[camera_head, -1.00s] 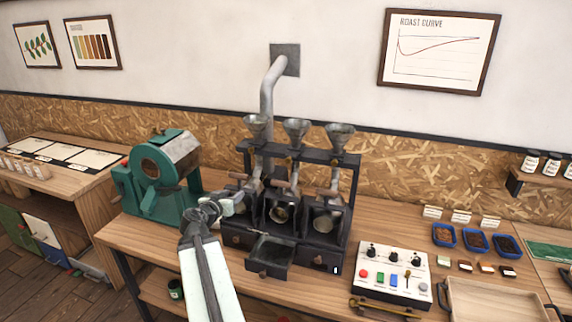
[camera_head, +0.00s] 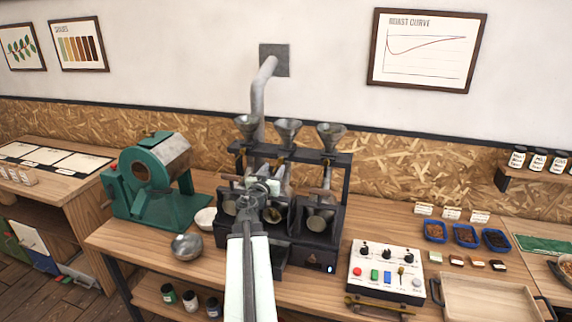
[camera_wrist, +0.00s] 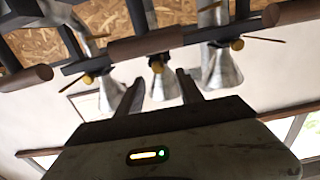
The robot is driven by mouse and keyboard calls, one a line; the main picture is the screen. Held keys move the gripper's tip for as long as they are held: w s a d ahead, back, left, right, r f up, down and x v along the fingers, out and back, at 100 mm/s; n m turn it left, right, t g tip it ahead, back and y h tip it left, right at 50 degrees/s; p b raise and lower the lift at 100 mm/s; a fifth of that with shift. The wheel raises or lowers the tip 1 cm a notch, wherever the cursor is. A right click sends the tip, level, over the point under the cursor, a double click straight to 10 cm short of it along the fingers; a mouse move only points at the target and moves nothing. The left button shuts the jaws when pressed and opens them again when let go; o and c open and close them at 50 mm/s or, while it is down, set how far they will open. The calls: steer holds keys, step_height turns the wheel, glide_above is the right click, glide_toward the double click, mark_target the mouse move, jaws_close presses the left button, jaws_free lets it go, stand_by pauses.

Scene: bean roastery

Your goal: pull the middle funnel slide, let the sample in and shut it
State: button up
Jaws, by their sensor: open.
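The dark three-bay sample roaster (camera_head: 343,190) stands on the bench with three metal funnels on top. The middle funnel (camera_head: 288,133) is upright; it shows inverted in the wrist view (camera_wrist: 160,86). A small yellow-tipped slide (camera_wrist: 157,67) sits at its neck, partly behind a wooden handle (camera_wrist: 145,46). My gripper (camera_wrist: 158,80) is open, with its fingers either side of the middle funnel in that view but apart from it. In the head view my gripper (camera_head: 262,187) is in front of the left and middle bays and hides part of them. I cannot tell whether the slide is out.
A green drum roaster (camera_head: 158,175) stands left. A metal bowl (camera_head: 187,247) and a white bowl (camera_head: 206,218) lie between. A control box (camera_head: 385,270), blue sample trays (camera_head: 465,234) and a wooden tray (camera_head: 490,300) are right. A drawer (camera_head: 280,262) juts out behind my arm.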

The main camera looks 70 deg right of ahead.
mark_target(280, 161)
steer(key=d, duration=0.5)
steer(key=shift+s, duration=0.25)
steer(key=shift+w+d, duration=0.15)
steer(key=shift+d, duration=0.05)
steer(key=shift+a, duration=0.1)
jaws_close()
stand_by(0.8)
